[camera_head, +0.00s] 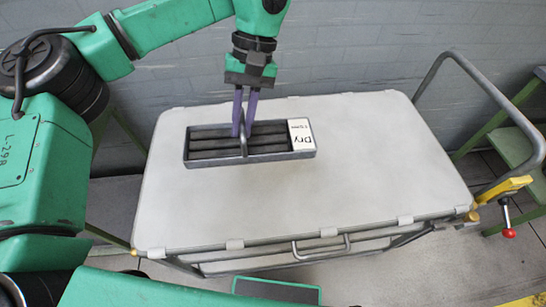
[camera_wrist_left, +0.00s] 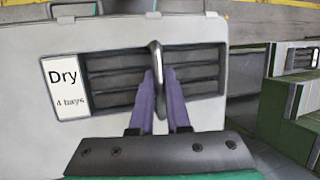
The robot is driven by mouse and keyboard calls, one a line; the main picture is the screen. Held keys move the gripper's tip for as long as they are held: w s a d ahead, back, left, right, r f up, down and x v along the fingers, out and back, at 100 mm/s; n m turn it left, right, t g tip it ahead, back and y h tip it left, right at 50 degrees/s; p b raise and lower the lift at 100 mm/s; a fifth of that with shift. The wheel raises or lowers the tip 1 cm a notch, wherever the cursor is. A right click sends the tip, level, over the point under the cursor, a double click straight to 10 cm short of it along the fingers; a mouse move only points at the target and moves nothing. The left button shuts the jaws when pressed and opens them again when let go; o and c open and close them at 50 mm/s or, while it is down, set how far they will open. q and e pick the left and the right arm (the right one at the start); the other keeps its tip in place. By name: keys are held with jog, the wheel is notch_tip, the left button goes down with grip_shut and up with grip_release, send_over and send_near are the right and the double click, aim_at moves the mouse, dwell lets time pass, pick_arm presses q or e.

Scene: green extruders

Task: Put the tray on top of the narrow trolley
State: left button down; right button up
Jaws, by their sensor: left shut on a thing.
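The tray (camera_head: 202,157) is a dark grey box with long bays, an upright handle across its middle and a white "Dry" label at its right end. It is over the left back part of the trolley's top and looks to rest on it, though a small gap cannot be ruled out. The narrow trolley (camera_head: 340,205) has a pale flat top and a grey push handle at right. My left gripper (camera_head: 244,130) is shut on the tray's handle from above. The left wrist view shows its purple fingers (camera_wrist_left: 161,105) on either side of the handle of the tray (camera_wrist_left: 205,72). My right gripper is not in view.
The trolley's top is clear to the right and front of the tray. A grey brick wall (camera_head: 350,45) stands behind. A green bench or step (camera_head: 515,150) is at the right, beside the push handle (camera_head: 480,85). A red-knobbed lever (camera_head: 508,232) sticks out at the trolley's right corner.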

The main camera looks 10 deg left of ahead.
pick_arm(q)
notch_tip(320, 180, down, 19)
jog(key=shift+f+b, duration=0.2)
jog(key=shift+b, duration=0.8)
jog(key=shift+f, duration=0.25)
jog(key=c, duration=0.9)
grip_release()
jog(key=v, duration=1.2)
jog(key=shift+r, duration=0.1)
